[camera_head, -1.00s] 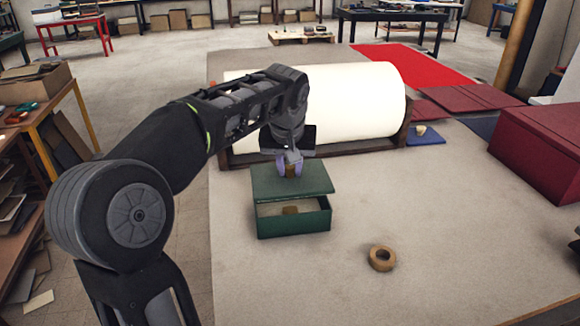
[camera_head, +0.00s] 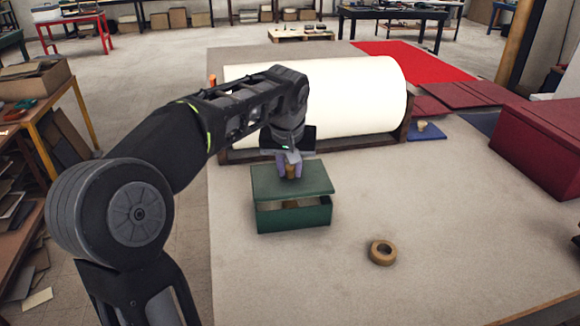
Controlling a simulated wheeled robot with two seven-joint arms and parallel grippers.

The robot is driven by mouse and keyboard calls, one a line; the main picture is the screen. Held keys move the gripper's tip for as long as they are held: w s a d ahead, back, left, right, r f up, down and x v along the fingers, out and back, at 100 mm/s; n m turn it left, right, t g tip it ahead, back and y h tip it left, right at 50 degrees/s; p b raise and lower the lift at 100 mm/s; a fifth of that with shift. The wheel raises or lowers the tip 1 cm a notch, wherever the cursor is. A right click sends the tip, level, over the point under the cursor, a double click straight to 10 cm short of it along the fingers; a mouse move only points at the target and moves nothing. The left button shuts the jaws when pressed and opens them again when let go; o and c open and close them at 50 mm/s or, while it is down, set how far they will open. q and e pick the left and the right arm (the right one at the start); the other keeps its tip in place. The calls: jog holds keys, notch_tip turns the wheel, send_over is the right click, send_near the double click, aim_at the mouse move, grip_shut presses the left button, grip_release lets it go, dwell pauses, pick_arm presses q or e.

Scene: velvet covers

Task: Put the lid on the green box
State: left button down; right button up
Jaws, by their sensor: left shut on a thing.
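The green box (camera_head: 294,219) stands on the work table, left of the tape ring. It is open at the top, and a small brown thing shows partly inside it. The green lid (camera_head: 291,184) is held over the box, covering most of its opening from my view. A gap shows between the lid's front edge and the box's front wall; I cannot tell if the lid touches the box at the back. My left gripper (camera_head: 291,174) is shut on the lid's brown knob. My right gripper is not in view.
A large white roll (camera_head: 330,100) in a dark wooden cradle lies behind the box. A tape ring (camera_head: 382,252) lies at front right. A dark red box (camera_head: 555,150) stands at the right edge. The table (camera_head: 450,235) is clear between them.

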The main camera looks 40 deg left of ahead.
aim_at(290, 175)
pick_arm(q)
jog(key=shift+f+b, duration=1.15)
jog(key=shift+f, duration=0.3)
jog(key=c, duration=1.1)
grip_release()
jog(key=shift+c, duration=0.2)
jog(key=v, duration=0.7)
jog(key=shift+s+d+r, duration=0.1)
jog(key=shift+r, duration=0.3)
